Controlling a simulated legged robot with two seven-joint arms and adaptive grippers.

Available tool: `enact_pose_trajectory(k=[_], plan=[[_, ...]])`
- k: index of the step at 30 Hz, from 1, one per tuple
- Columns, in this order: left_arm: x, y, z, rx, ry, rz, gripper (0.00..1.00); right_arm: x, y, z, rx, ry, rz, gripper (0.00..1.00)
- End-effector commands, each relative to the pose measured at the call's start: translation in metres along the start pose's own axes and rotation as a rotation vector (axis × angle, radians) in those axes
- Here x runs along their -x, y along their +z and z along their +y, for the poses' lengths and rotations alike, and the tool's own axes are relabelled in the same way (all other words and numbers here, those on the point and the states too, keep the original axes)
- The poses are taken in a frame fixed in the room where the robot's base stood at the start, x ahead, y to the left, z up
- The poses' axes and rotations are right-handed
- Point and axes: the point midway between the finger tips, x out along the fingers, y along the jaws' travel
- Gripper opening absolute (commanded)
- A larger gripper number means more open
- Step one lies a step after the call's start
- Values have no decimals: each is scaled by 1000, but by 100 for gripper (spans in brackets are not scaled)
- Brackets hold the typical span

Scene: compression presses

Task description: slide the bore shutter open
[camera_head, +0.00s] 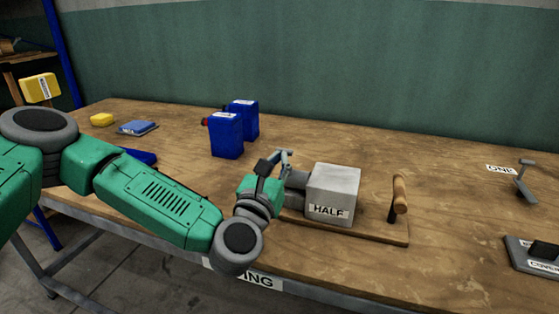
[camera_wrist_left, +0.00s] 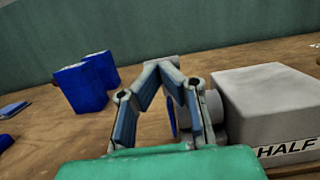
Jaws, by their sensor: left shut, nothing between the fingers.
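The press is a grey block (camera_head: 334,190) labelled HALF on a wooden base (camera_head: 370,232), with a grey cylindrical part (camera_head: 296,181) on its left side. In the left wrist view the block (camera_wrist_left: 268,100) is at the right, with the round part (camera_wrist_left: 213,106) beside my fingers. My left gripper (camera_head: 284,155) is over the left end of the press. Its fingers (camera_wrist_left: 160,64) are shut with nothing between them. Whether they touch the press I cannot tell. I cannot make out the bore shutter clearly; my fingers and wrist cover part of that end. My right gripper is out of view.
A wooden handle (camera_head: 399,193) stands at the base's right end. Two blue canisters (camera_head: 227,135) stand behind my gripper.

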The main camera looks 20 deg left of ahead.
Motion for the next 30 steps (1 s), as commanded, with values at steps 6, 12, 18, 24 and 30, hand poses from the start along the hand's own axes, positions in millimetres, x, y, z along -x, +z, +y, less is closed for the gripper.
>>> enact_pose_trajectory(k=[6, 12, 18, 24, 30], plan=[[0, 0, 0, 0, -1, 0, 0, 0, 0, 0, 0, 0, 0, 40], [-12, -4, 0, -1, 2, -4, 0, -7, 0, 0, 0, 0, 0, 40], [-51, -14, 0, -1, 2, -3, 0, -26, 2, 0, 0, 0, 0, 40], [-67, -14, -1, 0, -1, -1, 0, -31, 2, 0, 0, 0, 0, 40], [-67, -12, 0, 0, -1, -1, 0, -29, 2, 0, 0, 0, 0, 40]])
